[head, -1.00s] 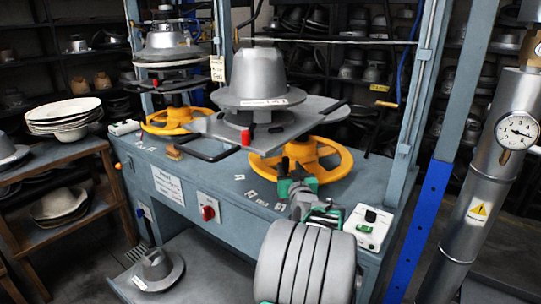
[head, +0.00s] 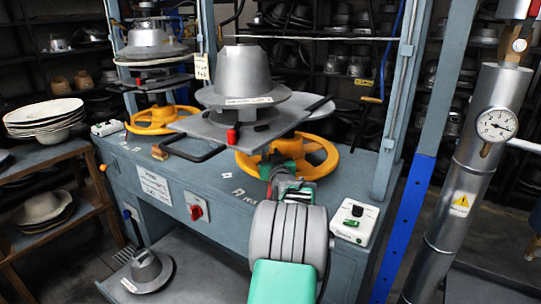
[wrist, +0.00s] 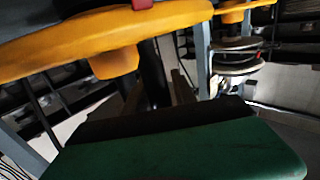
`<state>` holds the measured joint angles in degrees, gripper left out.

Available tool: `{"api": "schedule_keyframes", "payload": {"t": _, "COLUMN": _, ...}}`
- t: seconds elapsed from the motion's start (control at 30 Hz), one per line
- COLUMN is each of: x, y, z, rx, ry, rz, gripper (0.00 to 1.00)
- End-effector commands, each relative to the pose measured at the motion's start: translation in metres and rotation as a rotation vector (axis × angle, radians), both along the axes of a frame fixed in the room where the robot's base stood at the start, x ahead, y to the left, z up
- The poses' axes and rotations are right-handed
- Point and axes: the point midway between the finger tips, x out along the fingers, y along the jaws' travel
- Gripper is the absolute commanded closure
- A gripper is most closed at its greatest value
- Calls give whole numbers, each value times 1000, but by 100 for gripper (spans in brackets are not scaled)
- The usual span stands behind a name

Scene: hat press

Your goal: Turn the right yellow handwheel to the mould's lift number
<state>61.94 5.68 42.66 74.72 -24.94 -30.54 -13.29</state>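The right yellow handwheel (head: 322,160) lies flat under a grey press plate on the bench. The grey hat mould (head: 243,75) sits on that plate, with a small white label (head: 249,100) on its brim; its writing is too small to read. My green-and-grey gripper (head: 284,158) is at the wheel's near left side, overlapping the rim and hub in the head view. In the wrist view the yellow rim (wrist: 110,38) crosses close above a dark green and black part of my gripper. Contact and finger opening cannot be made out.
The left yellow handwheel (head: 162,118) stands under another press. A black bar handle (head: 195,155) and a brush (head: 160,151) are left of my gripper. A white control box (head: 355,222) is at right, near a blue-grey upright (head: 403,100). A red switch (head: 197,212) is on the bench front.

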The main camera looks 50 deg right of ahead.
Motion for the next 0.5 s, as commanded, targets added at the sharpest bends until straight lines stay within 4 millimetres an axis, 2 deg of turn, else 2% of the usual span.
{"api": "schedule_keyframes", "payload": {"t": 0.03, "x": 0, "y": 0, "z": 0, "rx": 0, "ry": 0, "rz": 0, "gripper": 73}}
{"api": "schedule_keyframes", "payload": {"t": 0.37, "x": 0, "y": 0, "z": 0, "rx": 0, "ry": 0, "rz": 0, "gripper": 100}}
{"api": "schedule_keyframes", "payload": {"t": 0.5, "x": 0, "y": 0, "z": 0, "rx": 0, "ry": 0, "rz": -1, "gripper": 100}}
